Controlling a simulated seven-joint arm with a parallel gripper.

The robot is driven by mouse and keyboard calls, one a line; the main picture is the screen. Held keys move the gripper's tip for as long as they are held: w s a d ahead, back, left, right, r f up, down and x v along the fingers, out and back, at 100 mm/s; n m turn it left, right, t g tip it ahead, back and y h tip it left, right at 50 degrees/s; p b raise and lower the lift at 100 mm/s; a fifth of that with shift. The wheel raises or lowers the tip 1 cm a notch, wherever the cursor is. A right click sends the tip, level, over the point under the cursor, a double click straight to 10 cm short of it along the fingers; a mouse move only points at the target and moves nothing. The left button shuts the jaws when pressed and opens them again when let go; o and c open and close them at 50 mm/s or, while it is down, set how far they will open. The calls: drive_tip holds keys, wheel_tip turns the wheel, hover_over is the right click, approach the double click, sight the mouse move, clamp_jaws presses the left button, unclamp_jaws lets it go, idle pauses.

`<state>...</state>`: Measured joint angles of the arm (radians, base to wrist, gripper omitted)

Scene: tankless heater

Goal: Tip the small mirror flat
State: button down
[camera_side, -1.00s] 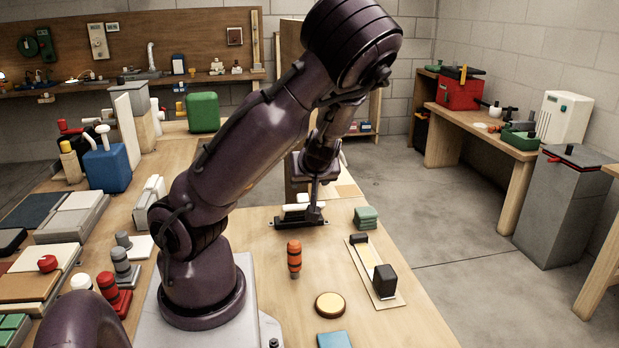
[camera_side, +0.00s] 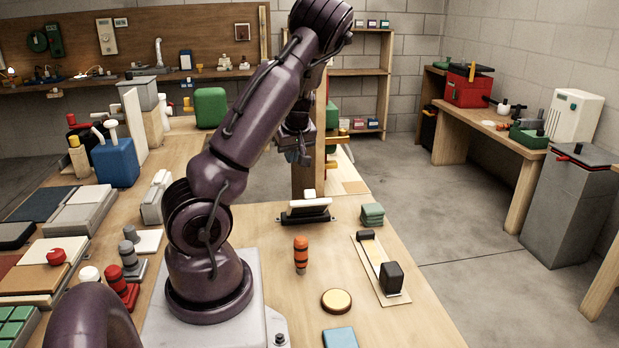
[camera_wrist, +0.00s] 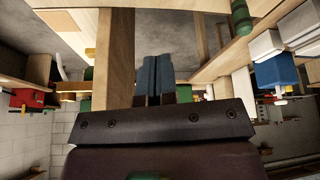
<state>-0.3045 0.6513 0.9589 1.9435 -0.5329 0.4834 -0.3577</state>
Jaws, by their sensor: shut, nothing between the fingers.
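What looks like the small mirror (camera_side: 309,203) is a pale panel in a low black stand near the back edge of the wooden bench in the side view. A small white block shows just behind it. The panel looks low and leaning, but its exact angle is hard to tell. My gripper (camera_side: 298,157) hangs in the air above and behind the mirror, apart from it. In the wrist view, the two blue fingers of my gripper (camera_wrist: 155,62) are together with nothing between them. I cannot pick out the mirror in the wrist view.
A wooden post (camera_side: 307,165) stands close behind my gripper.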

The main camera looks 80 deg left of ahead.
drive_tip(key=w+a+r+m+t+h, duration=0.1)
drive_tip(key=w+a+r+h, duration=0.1)
drive_tip(key=a+r+h, duration=0.15)
drive_tip(key=m+h, duration=0.2)
hover_over(308, 203)
drive_tip(key=w+a, duration=0.1)
drive_tip(key=a, duration=0.4)
wheel_tip(308, 203, down, 8)
drive_tip(key=shift+d, duration=0.1)
drive_tip(key=shift+d+f, duration=0.55)
drive_tip(key=shift+d+f+y, duration=0.15)
drive_tip(key=shift+d+y, duration=0.3)
